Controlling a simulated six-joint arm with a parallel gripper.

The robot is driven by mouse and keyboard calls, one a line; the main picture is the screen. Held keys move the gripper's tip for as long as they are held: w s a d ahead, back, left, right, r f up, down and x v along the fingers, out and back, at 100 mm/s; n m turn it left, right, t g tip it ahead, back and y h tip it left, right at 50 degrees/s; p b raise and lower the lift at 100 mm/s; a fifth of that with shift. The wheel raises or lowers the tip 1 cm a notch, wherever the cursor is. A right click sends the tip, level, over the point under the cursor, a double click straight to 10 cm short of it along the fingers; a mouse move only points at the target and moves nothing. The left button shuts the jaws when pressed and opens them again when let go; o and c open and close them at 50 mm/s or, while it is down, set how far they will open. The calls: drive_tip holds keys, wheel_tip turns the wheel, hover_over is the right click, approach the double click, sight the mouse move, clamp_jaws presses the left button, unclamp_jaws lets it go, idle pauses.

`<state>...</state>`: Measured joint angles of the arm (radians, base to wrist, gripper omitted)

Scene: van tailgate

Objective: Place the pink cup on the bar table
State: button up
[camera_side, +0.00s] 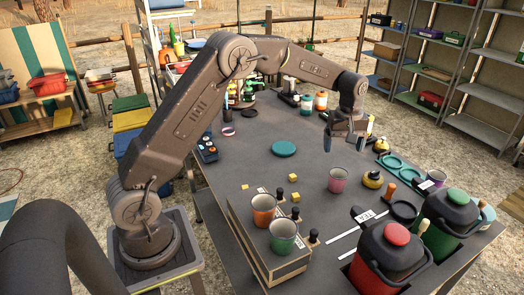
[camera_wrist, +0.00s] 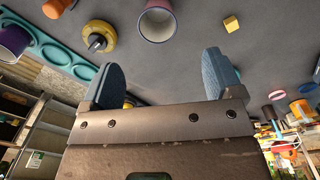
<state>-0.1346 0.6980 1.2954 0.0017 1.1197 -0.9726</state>
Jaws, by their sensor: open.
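The pink cup (camera_side: 338,181) stands upright on the dark grey table (camera_side: 250,160), right of its middle. It also shows at the top edge of the wrist view (camera_wrist: 158,23), partly cut off. My gripper (camera_side: 346,146) is open and empty above the table, apart from the cup; its two blue fingertips (camera_wrist: 162,65) show in the wrist view. A raised wooden-sided stand (camera_side: 245,236) at the table's front left bears an orange cup (camera_side: 263,210) and a green cup (camera_side: 283,236). I cannot tell which surface is the bar table.
A yellow-and-black round object (camera_side: 372,180) is close right of the pink cup. A teal tray with round recesses (camera_side: 400,168) and black-lidded red (camera_side: 388,262) and green (camera_side: 447,222) containers line the right side. A teal disc (camera_side: 284,148) and small yellow cubes (camera_side: 279,196) lie mid-table.

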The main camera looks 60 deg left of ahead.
drive_tip(key=s+d+r+m+t, duration=0.1)
drive_tip(key=s+d+r+m, duration=0.15)
drive_tip(key=s+r, duration=0.45)
drive_tip(key=s+d+r+m+t, duration=0.1)
drive_tip(key=s+d+r+m, duration=0.15)
drive_tip(key=s+r, duration=0.5)
drive_tip(key=s+d+f+m+t, duration=0.1)
drive_tip(key=s+m, duration=0.2)
drive_tip(key=s, duration=0.6)
drive_tip(key=s+d+f+m+t, duration=0.1)
drive_tip(key=s+m, duration=0.3)
drive_tip(key=s, duration=0.6)
drive_tip(key=shift+d+m+t, duration=0.15)
drive_tip(key=shift+m+t, duration=0.15)
drive_tip(key=shift+t, duration=0.3)
